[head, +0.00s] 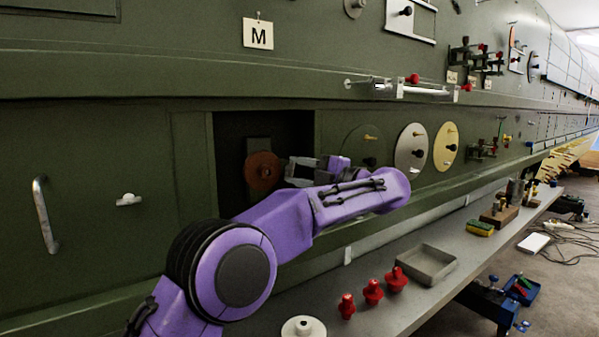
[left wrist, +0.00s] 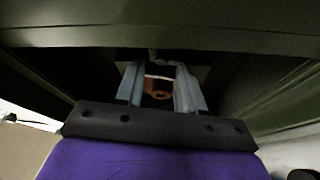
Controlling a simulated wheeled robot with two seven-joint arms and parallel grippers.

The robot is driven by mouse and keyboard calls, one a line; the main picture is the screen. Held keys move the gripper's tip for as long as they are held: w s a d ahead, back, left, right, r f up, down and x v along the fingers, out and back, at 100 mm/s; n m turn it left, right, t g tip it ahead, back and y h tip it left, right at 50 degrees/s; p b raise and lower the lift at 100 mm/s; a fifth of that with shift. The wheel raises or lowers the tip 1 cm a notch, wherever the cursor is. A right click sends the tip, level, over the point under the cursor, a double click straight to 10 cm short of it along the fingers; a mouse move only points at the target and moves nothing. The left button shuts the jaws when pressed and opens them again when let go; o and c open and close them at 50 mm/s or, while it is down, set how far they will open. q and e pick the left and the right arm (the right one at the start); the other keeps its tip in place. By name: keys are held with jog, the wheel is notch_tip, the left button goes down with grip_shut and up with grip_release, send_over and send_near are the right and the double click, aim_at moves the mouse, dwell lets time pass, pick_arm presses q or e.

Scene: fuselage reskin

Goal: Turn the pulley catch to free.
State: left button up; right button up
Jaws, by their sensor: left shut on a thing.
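A round reddish-brown pulley (head: 263,171) sits inside the dark recess in the green fuselage side. My left gripper (head: 287,171) reaches into this recess from the right, its fingertips close beside the pulley. In the left wrist view my left gripper (left wrist: 159,84) has its two fingers around a small part at the recess, which I take as the pulley catch. A reddish-brown piece (left wrist: 157,88) and a pale bar show between the fingers. The fingers mostly hide the catch, and I cannot tell which way it is turned. My right gripper is not in view.
The recess walls stand close around my left gripper. Several round discs (head: 411,147) are on the fuselage to its right. A grey shelf below holds red knobs (head: 373,292), a white flanged part (head: 303,327) and a grey tray (head: 428,264). A metal handle (head: 45,214) is at left.

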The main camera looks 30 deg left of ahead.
pick_arm(q)
jog(key=shift+r+n+h, duration=0.15)
jog(key=shift+n+h, duration=0.25)
jog(key=shift+n, duration=0.7)
jog(key=o, duration=1)
jog(key=shift+o, duration=0.2)
jog(key=d, duration=1)
jog(key=shift+d, duration=0.3)
jog(key=shift+a, duration=0.1)
